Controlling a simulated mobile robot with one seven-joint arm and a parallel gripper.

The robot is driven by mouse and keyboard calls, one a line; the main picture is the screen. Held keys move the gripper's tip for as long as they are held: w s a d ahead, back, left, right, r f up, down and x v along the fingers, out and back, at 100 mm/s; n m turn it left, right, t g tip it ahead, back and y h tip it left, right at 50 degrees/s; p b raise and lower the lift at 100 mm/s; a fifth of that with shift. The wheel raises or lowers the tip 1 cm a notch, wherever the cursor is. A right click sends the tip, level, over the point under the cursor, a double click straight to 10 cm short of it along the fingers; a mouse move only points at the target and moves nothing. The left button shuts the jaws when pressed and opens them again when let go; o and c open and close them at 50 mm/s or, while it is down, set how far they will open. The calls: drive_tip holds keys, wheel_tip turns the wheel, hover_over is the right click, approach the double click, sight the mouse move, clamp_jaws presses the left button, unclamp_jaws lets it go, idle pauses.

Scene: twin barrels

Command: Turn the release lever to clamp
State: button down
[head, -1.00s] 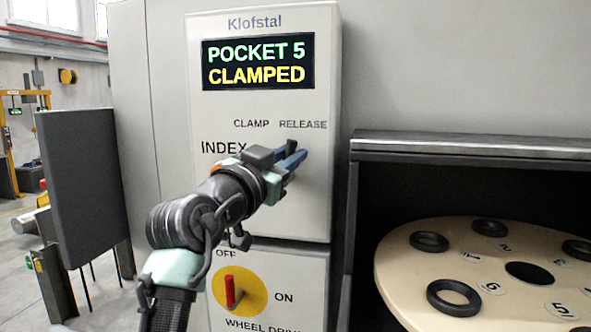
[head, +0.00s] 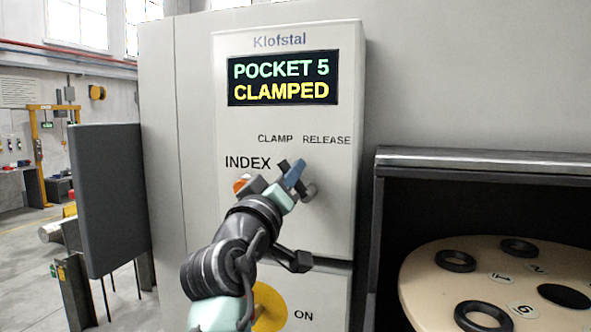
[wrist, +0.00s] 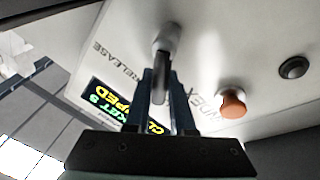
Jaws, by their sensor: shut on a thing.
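The release lever's grey hub (head: 309,191) shows on the panel, below the CLAMP and RELEASE labels. In the wrist view, the lever's dark handle (wrist: 160,84) lies between the blue fingers of my gripper (wrist: 161,88), below the grey hub. My gripper (head: 290,172) is shut on this handle, which the fingers partly hide in the head view. The fingers point up the panel, left of the hub and beneath the gap between the two labels. The display (head: 283,78) reads POCKET 5 CLAMPED.
An orange INDEX button (head: 241,183) sits just left of my gripper, and shows clearly in the wrist view (wrist: 232,103). A yellow wheel drive switch plate (head: 268,306) is below, partly hidden by my arm. A round table (head: 425,265) with black rings stands in the dark opening at right.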

drive_tip(key=shift+a+f+n+y, duration=0.1)
drive_tip(key=shift+f+n+y, duration=0.1)
drive_tip(key=shift+n, duration=0.3)
drive_tip(key=shift+a+f+n+y, duration=0.1)
drive_tip(key=shift+n+y, duration=0.1)
drive_tip(key=shift+n, duration=0.3)
drive_tip(key=c, duration=0.8)
unclamp_jaws()
drive_tip(key=shift+o, duration=0.2)
drive_tip(key=shift+r, duration=0.1)
drive_tip(key=b+v, duration=0.5)
drive_tip(key=v, duration=0.8)
drive_tip(key=shift+w, duration=0.1)
